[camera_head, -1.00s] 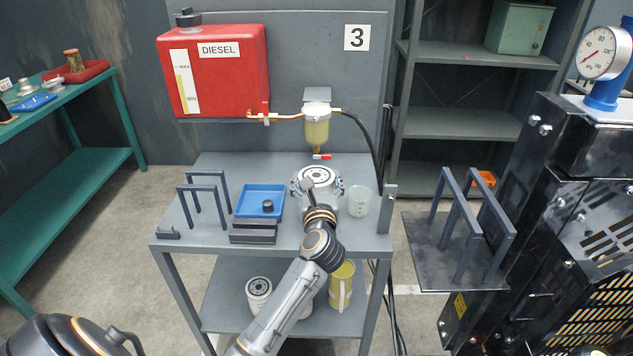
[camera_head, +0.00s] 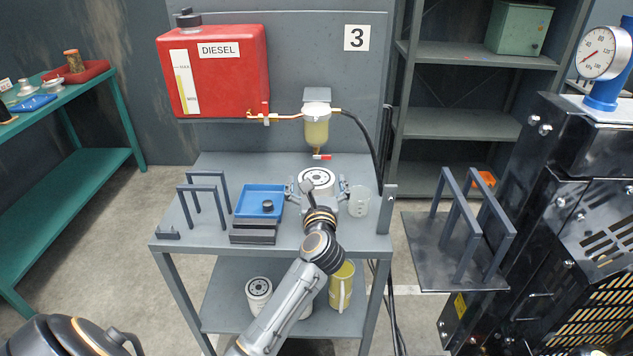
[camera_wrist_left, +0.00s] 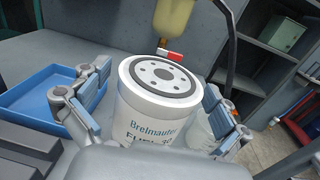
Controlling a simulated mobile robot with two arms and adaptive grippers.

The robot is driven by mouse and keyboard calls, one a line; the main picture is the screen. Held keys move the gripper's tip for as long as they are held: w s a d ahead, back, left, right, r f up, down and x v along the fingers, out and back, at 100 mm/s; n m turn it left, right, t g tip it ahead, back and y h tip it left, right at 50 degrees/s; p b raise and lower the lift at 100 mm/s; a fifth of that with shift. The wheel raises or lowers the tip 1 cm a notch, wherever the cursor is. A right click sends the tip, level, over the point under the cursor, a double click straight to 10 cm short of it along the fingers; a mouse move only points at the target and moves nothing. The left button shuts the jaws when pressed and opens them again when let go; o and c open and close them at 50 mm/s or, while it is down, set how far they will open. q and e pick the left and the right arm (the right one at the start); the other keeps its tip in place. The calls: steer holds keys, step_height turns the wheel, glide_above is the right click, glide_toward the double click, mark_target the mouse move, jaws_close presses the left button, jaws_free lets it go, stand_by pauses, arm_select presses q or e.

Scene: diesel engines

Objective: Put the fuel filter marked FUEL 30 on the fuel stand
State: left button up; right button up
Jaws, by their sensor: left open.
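A white fuel filter (camera_head: 318,177) with a dark ring of holes on top stands upright on the grey stand's top (camera_head: 270,165), below the fuel bowl. In the left wrist view the filter (camera_wrist_left: 157,95) reads "Brelmauter" and "FUEL"; the number after it is mostly hidden by my gripper. My left gripper (camera_head: 318,192) is open, with one finger on each side of the filter. In the wrist view the left finger shows a gap to the filter; whether the right one touches cannot be told. My right gripper is not in view.
A clear beaker (camera_head: 359,200) stands close right of the gripper. A blue tray (camera_head: 246,213) and grey frames (camera_head: 203,205) are to the left. A red diesel tank (camera_head: 214,85) and fuel bowl (camera_head: 316,130) hang behind. The lower shelf holds another filter (camera_head: 259,294) and a jug (camera_head: 342,290).

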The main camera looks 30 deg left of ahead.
arm_select(q)
steer(key=b+v, duration=0.1)
steer(key=v, duration=1.1)
steer(key=shift+b, duration=0.3)
steer(key=shift+r, duration=0.1)
